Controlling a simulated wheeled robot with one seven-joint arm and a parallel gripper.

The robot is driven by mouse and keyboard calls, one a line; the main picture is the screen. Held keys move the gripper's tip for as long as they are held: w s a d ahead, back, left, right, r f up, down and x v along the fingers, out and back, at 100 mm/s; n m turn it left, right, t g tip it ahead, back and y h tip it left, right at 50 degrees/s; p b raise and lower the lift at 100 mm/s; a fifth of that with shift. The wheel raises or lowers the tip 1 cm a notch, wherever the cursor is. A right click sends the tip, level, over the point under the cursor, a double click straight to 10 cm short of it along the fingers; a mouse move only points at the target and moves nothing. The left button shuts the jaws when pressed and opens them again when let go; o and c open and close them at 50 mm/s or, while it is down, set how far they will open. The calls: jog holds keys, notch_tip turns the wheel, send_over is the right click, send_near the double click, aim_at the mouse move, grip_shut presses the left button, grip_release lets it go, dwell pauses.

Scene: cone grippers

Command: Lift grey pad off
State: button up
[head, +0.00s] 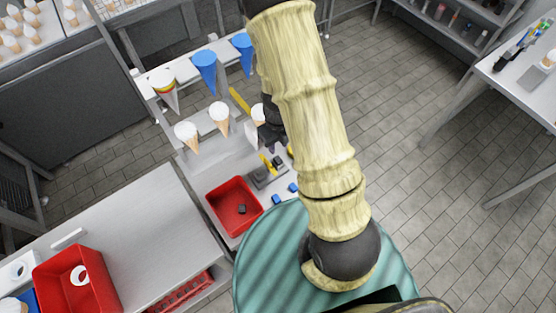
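My gripper (274,142) is the dark shape at the end of my pale yellow arm, over the workbench. It is small and partly hidden by the arm, so I cannot tell whether its fingers are open or shut. A grey pad-like piece (262,179) lies on the bench just below the gripper in the picture, close to yellow and dark parts (268,164). I cannot tell whether the gripper touches any of them. A small dark grey piece (241,209) lies in the red tray (223,193).
White-tipped cones (220,118) and blue cones (205,70) stand in holders behind the bench. Blue blocks (277,199) lie right of the red tray. A steel table (130,235) with a red bin (98,283) stands at left. The tiled floor at right is clear.

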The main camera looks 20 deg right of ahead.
send_over(279, 160)
jog(key=shift+a+f, duration=0.15)
jog(key=shift+f, duration=1.95)
jog(key=shift+f, duration=0.1)
jog(key=shift+d+f+p, duration=0.25)
jog(key=shift+f+p, duration=0.85)
jog(key=shift+f, duration=0.15)
jog(key=shift+a+f+p, duration=0.1)
jog(key=shift+f+p, duration=0.2)
jog(key=shift+f, duration=0.55)
jog(key=shift+s+f, duration=0.15)
jog(key=shift+f, duration=0.25)
grip_shut()
